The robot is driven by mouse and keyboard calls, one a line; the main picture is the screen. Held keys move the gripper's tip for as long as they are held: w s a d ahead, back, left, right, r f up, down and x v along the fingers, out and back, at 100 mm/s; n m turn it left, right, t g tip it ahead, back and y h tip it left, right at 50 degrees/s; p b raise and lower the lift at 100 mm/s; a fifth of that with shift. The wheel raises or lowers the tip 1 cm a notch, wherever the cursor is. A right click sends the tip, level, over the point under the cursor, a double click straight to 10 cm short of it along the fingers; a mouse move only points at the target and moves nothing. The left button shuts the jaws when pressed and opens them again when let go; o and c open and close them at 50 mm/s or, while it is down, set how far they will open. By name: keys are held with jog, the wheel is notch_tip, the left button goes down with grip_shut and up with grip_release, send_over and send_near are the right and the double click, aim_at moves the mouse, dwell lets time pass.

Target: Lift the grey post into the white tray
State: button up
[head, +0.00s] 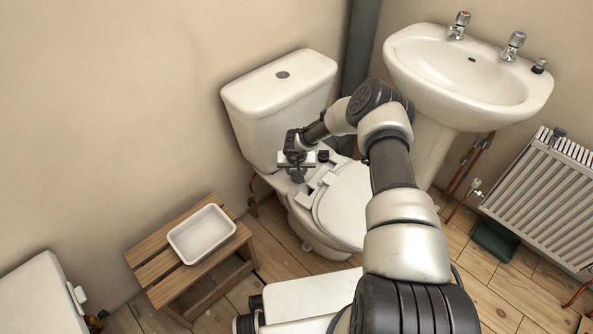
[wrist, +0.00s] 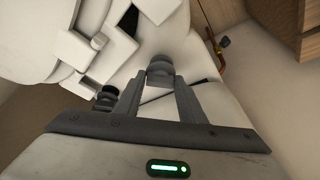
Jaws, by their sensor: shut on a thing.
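My gripper (head: 297,172) is over the back of the toilet, just in front of the cistern. In the wrist view its two fingers (wrist: 160,80) are shut on a short, round, dark grey post (wrist: 160,69). In the head view the held post (head: 298,177) is small and partly hidden by the gripper; I cannot tell whether it still touches the toilet. The white tray (head: 202,234) is empty and lies on a slatted wooden stool (head: 155,268), to the left of and below the gripper.
A second dark fitting (head: 323,156) stands close to the right of my gripper; it also shows in the wrist view (wrist: 105,97). A copper pipe valve (wrist: 222,55) is near the wall.

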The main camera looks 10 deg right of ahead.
jog(key=shift+r+p, duration=1.15)
jog(key=shift+r, duration=0.3)
jog(key=shift+r, duration=0.1)
jog(key=shift+s+d+r+p, duration=0.15)
jog(key=shift+s+r+p, duration=0.1)
jog(key=shift+r+p, duration=0.35)
jog(key=s+d+r+p, duration=0.3)
jog(key=s+p, duration=0.1)
jog(key=shift+s+r, duration=0.25)
jog(key=shift+r, duration=0.15)
